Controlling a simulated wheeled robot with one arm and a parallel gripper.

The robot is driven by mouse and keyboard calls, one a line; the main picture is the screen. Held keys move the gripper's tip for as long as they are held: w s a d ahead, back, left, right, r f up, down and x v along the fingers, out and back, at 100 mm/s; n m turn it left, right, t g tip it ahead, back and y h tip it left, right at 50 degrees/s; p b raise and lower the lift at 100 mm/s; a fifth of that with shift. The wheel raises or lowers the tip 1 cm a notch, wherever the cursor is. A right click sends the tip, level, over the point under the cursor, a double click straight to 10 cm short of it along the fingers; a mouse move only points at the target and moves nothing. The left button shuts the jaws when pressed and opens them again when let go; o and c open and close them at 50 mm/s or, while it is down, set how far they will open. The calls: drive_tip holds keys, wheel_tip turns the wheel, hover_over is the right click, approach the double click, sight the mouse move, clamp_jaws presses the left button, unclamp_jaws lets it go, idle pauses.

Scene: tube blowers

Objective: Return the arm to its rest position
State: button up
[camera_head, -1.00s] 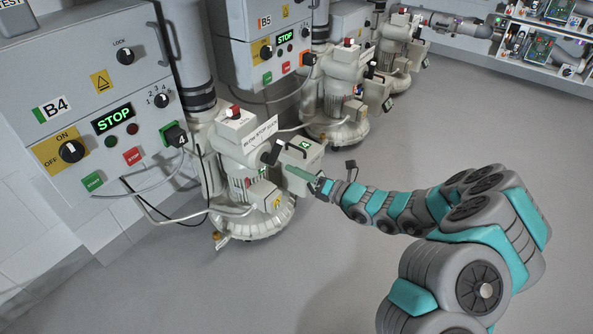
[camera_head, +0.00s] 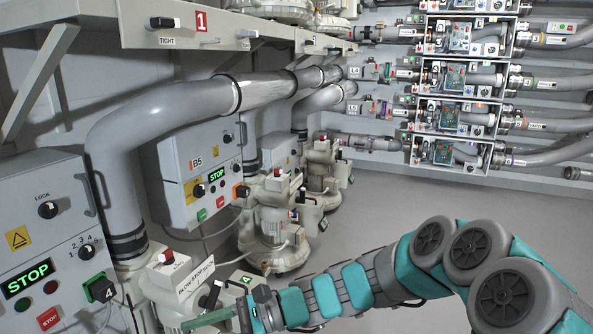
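My arm comes in from the lower right, grey with teal bands, and runs left along the bottom edge. My gripper (camera_head: 215,318) is at the lower left, a teal finger pointing left, in front of the nearest blower (camera_head: 165,282). The blower's lower part is cut off by the frame.
A control cabinet (camera_head: 40,245) with a lit STOP display stands at the left. The B5 cabinet (camera_head: 200,172) and its blower (camera_head: 275,225) are farther back. Shelves with tube units (camera_head: 455,100) line the back wall. Grey floor (camera_head: 400,205) is open at centre right.

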drive_tip(key=s+d+f+n+h, duration=0.2)
drive_tip(key=s+d+n+h, duration=0.55)
drive_tip(key=s+d, duration=0.35)
drive_tip(key=s+d+n+t+h, duration=0.1)
drive_tip(key=s+d+h, duration=0.3)
drive_tip(key=d, duration=0.7)
drive_tip(key=s+d+f+n+t+h+p, duration=0.1)
drive_tip(key=s+d+n+h, duration=0.3)
drive_tip(key=d, duration=0.6)
drive_tip(key=shift+s+d+f, duration=0.25)
drive_tip(key=shift+s+d, duration=0.1)
drive_tip(key=shift+s, duration=0.35)
drive_tip(key=shift+a, duration=0.15)
